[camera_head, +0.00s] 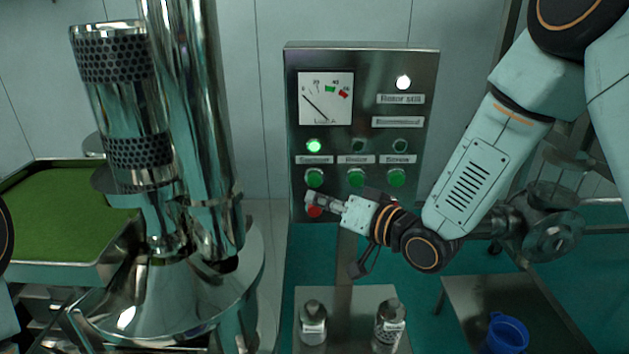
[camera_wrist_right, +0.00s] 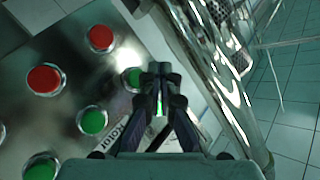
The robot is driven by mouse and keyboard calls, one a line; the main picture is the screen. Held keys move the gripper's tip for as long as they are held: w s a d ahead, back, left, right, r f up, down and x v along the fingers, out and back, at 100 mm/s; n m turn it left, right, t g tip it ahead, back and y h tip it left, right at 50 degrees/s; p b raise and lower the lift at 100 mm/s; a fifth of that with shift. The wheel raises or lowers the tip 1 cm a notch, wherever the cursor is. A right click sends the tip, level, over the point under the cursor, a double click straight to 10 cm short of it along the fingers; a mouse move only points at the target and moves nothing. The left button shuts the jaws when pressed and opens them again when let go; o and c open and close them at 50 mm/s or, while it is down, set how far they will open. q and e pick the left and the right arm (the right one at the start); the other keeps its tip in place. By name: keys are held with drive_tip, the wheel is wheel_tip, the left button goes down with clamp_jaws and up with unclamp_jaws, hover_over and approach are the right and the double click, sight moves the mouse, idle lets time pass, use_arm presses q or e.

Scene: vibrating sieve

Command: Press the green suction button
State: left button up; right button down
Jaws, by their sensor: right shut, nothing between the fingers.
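The steel control panel (camera_head: 298,120) stands in the middle of the head view. The green suction button (camera_head: 314,177) is the left one in a row of three green buttons, under a lit green lamp (camera_head: 313,146). My right gripper (camera_head: 316,199) is shut and empty, with its tips just below that button and in front of a red button (camera_head: 313,211). In the right wrist view the shut tips of my right gripper (camera_wrist_right: 159,70) overlap the edge of the green suction button (camera_wrist_right: 132,78). I cannot tell whether they touch it. My left gripper is out of view.
The middle green button (camera_head: 356,177) and right green button (camera_head: 397,178) are close by. A tall steel machine (camera_head: 205,130) stands left of the panel. Jars (camera_head: 313,325) sit on a stand below, and a blue container (camera_head: 506,333) is at lower right.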

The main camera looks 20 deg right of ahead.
drive_tip(key=shift+s+a, duration=0.15)
drive_tip(key=shift+s, duration=0.35)
drive_tip(key=shift+s+a, duration=0.15)
drive_tip(key=shift+s, duration=0.35)
